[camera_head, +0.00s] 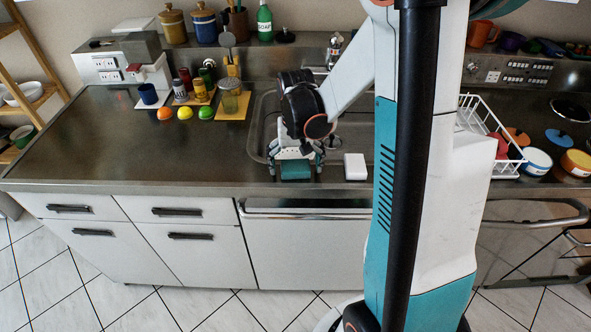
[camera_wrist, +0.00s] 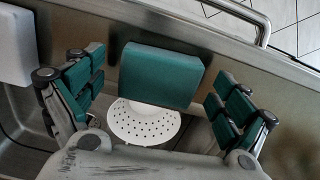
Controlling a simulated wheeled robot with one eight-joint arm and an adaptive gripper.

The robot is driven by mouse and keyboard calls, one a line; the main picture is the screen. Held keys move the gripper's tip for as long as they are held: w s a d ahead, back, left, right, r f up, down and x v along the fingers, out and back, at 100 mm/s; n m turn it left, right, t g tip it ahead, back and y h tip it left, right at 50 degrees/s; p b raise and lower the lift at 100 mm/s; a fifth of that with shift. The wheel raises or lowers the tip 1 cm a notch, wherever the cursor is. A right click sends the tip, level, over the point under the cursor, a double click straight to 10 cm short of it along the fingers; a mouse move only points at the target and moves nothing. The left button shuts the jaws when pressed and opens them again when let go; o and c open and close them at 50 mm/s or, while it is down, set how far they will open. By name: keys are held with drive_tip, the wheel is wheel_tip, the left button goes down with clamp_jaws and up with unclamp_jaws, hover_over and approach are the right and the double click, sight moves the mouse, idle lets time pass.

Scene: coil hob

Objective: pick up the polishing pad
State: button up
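A teal block (camera_wrist: 161,75), which I take to be the polishing pad, lies near the front edge of the steel counter. It also shows in the head view (camera_head: 295,171), in front of the sink. My gripper (camera_head: 295,162) is above and around it, pointing down. In the wrist view my gripper (camera_wrist: 160,84) has its teal-padded fingers apart on either side of the block, with a small gap at each side. Part of the block is hidden by my gripper in the head view.
A white block (camera_head: 355,167) lies just right of my gripper; it is at the left edge in the wrist view (camera_wrist: 14,45). A white perforated disc (camera_wrist: 143,122) is beside the teal block. The sink (camera_head: 262,120) is behind. The counter to the left (camera_head: 100,150) is clear.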

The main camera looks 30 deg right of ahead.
sight(296, 166)
drive_tip(key=c, duration=1)
drive_tip(key=shift+o, duration=0.2)
drive_tip(key=shift+r, duration=0.1)
wheel_tip(296, 166, up, 20)
drive_tip(key=p, duration=0.6)
drive_tip(key=o, duration=0.3)
drive_tip(key=shift+c, duration=1.4)
